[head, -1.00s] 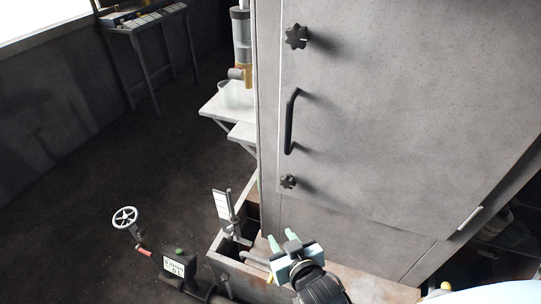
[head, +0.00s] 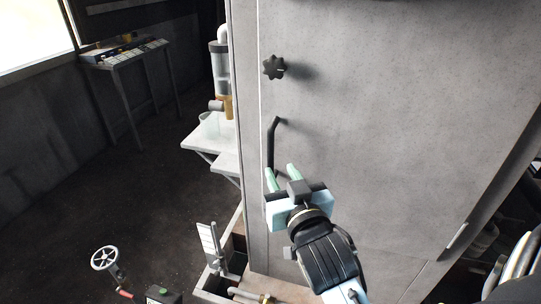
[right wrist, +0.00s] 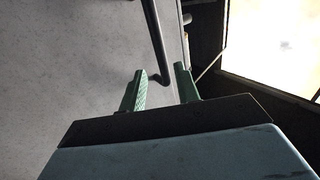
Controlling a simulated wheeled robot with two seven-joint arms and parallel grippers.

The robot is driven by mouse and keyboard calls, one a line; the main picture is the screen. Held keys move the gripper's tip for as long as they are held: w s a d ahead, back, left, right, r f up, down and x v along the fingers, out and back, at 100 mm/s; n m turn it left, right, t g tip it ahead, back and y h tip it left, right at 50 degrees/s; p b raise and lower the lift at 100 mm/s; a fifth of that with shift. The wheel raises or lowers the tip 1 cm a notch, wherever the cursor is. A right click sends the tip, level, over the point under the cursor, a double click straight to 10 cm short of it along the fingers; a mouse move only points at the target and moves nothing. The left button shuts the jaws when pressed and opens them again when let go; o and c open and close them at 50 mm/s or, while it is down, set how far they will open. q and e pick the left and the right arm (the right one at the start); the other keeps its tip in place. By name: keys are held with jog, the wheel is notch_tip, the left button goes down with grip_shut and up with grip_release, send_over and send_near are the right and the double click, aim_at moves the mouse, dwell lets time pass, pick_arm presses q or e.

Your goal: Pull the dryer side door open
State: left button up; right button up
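The dryer side door (head: 370,130) is a large grey panel that looks shut. Its dark bar handle (head: 271,142) stands upright near the door's left edge. My right gripper (head: 282,178) is at the handle's lower end, with its green fingers apart. In the right wrist view the handle (right wrist: 157,45) runs down between the two open fingertips (right wrist: 161,82), and its bent lower end sits in the gap. I cannot tell whether a finger touches it. My left gripper is not in view.
A dark star knob (head: 274,67) sticks out of the door above the handle. White shelves (head: 212,140) and a glass cylinder stand left of the dryer. A handwheel (head: 104,258) stands on the floor at lower left, and a table with a panel (head: 125,52) stands behind.

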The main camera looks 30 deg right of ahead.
aim_at(272, 156)
jog(key=x, duration=0.8)
grip_shut()
